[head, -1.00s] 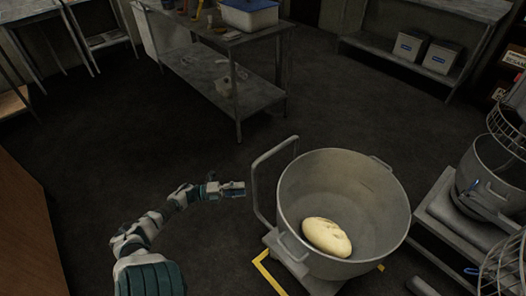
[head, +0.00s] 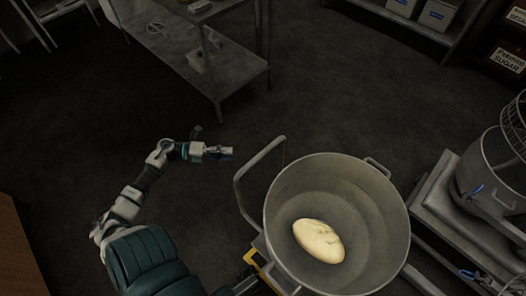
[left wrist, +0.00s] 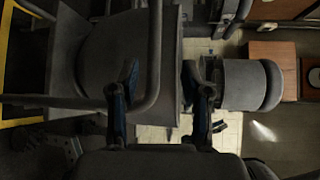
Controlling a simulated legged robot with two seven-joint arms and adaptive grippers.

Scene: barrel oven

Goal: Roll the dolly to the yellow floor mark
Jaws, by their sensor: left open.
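The dolly carries a large metal bowl (head: 385,215) with a pale lump of dough (head: 318,241) inside. Its bent tube handle (head: 240,195) rises at the bowl's left. The yellow floor mark (head: 264,270) shows only partly, below the handle at the bowl's left side; yellow strips also show at the left of the left wrist view (left wrist: 20,122). My left gripper (head: 228,153) is open and empty, just left of the handle's upper part. In the left wrist view, the handle tube (left wrist: 154,55) passes close by the fingers (left wrist: 167,88); contact cannot be told. My right gripper is not seen.
A metal table (head: 225,85) stands behind at upper left. A mixer with a metal bowl (head: 480,180) stands close at the right. A shelf with white bins (head: 437,14) is at the back. Dark floor between them is clear.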

